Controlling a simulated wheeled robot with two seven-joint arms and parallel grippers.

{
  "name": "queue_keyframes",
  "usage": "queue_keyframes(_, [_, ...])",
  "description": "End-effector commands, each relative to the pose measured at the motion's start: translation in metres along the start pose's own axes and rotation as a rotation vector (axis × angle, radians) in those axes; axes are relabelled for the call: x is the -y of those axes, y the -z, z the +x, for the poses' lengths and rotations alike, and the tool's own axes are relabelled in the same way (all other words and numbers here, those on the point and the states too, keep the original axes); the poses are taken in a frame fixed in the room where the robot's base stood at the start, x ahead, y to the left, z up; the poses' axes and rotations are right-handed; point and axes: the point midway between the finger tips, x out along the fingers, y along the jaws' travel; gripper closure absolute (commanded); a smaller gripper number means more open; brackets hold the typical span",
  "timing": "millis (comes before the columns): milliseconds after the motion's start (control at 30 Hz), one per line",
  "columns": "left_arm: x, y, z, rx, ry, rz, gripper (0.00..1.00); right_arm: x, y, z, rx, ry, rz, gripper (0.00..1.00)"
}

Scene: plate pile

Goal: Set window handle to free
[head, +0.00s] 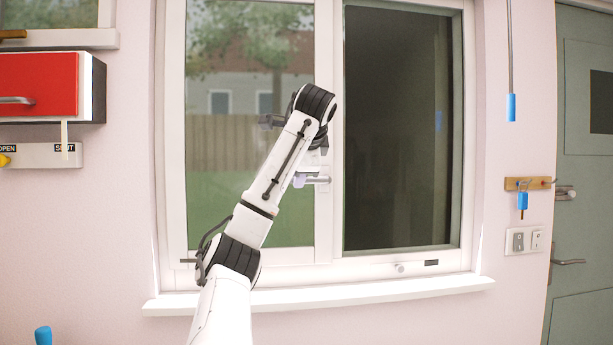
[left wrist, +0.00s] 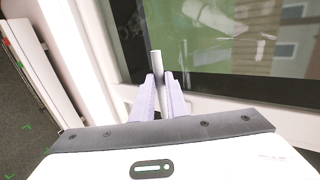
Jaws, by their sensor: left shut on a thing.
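The window handle (head: 321,181) is a grey metal bar on the white middle post of the window (head: 323,230). In the head view it lies about level, and part of it is hidden by my gripper. My left gripper (head: 300,180) is at the handle, with its pale fingers around it. In the left wrist view, the handle (left wrist: 156,62) sticks out between the fingertips of my left gripper (left wrist: 159,92), which are shut on it. My right gripper is not in view.
A white sill (head: 380,292) runs below the window. A red-fronted cabinet (head: 38,85) and a panel marked OPEN and SHUT (head: 38,155) are on the left wall. A wooden hook rack (head: 540,183), light switches (head: 525,240) and a grey-green door (head: 585,220) are at right.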

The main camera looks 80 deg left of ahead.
Motion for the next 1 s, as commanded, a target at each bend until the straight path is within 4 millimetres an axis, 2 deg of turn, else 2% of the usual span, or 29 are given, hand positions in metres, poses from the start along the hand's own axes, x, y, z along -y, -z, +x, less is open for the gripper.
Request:
queue_keyframes(133, [0.002, -0.001, -0.001, 0.003, 0.008, 0.001, 1.0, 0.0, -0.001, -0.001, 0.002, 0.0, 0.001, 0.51])
queue_keyframes(167, [0.002, -0.001, -0.001, 0.003, 0.008, 0.001, 0.85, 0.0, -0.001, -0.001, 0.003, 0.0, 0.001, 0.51])
queue_keyframes(267, [0.002, -0.001, -0.001, 0.002, 0.007, 0.001, 0.69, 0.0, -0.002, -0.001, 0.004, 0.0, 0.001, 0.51])
queue_keyframes(633, [0.002, 0.0, -0.005, 0.001, 0.005, 0.0, 0.68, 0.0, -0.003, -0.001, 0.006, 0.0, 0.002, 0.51])
queue_keyframes(800, [0.003, -0.001, -0.03, 0.001, 0.01, 0.001, 0.68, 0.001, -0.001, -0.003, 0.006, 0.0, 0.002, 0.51])
queue_keyframes(1000, [-0.001, -0.002, -0.05, 0.007, 0.012, 0.001, 0.68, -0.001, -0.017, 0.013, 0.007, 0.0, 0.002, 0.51])
